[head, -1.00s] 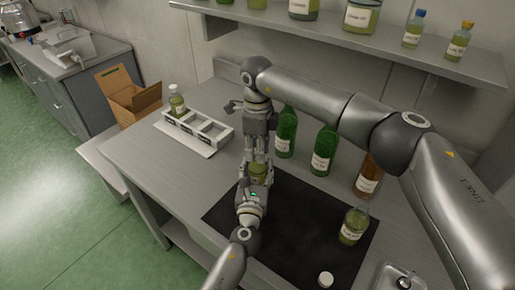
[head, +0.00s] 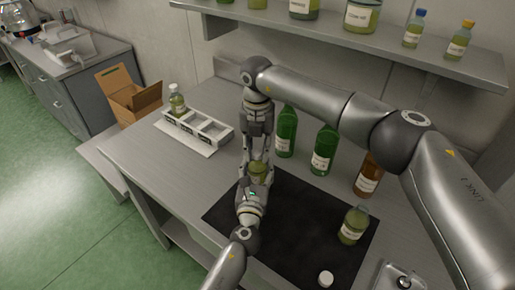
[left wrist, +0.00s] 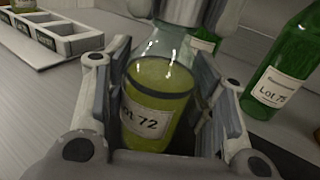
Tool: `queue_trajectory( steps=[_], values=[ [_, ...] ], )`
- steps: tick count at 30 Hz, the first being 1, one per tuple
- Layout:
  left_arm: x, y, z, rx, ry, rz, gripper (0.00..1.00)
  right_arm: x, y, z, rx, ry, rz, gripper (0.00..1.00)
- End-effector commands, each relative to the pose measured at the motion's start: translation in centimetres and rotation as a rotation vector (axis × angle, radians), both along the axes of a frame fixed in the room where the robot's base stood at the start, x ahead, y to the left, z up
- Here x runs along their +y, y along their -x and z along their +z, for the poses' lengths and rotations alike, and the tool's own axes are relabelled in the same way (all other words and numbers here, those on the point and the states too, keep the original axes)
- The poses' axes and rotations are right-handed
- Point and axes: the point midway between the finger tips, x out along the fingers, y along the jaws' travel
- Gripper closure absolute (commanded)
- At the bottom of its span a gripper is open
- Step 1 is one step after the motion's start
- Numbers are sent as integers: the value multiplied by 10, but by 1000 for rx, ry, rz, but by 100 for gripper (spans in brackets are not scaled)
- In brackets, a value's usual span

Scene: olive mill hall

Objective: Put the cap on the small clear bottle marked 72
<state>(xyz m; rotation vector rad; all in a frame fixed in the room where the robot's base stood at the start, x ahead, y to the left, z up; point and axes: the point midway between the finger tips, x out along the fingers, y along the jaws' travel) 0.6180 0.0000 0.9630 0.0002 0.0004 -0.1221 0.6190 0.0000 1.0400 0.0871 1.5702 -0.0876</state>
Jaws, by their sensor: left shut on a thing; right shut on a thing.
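The small clear bottle marked 72 (head: 259,171) holds yellow-green liquid. In the left wrist view the bottle (left wrist: 157,95) stands between my left fingers, its "Lot 72" label facing the camera. My left gripper (head: 257,180) is shut on its body, over the back edge of the dark mat. My right gripper (head: 258,153) points down from above, right over the bottle's neck, and is shut. In the left wrist view the right gripper (left wrist: 190,10) covers the bottle's top. The cap in its fingers is hidden, so I cannot tell how it sits on the neck.
Green bottles (head: 286,132) (head: 323,151) and a brown bottle (head: 368,176) stand behind the dark mat (head: 300,220). Another clear bottle (head: 353,226) and a loose white cap (head: 326,278) are on its right. A white rack (head: 205,138) with one bottle (head: 177,100) stands left. A metal tray (head: 388,279) is front right.

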Motion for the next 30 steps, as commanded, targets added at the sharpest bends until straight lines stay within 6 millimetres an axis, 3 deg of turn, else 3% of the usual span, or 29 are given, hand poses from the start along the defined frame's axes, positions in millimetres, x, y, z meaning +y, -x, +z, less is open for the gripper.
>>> queue_trajectory(
  steps=[1,2,7,20,30],
  values=[
    [-1,0,0,0,-1,-2,100,0,-1,1,-3,-2,0,100],
    [-1,0,0,0,-1,-2,100,0,-1,1,-3,-2,1,72],
    [-1,0,0,0,0,-2,100,0,-1,1,-3,-1,2,50],
    [0,0,0,0,0,-1,100,0,-1,9,-3,-2,3,49],
    [0,0,0,0,0,-1,100,0,-2,77,-6,-1,3,49]
  ],
)
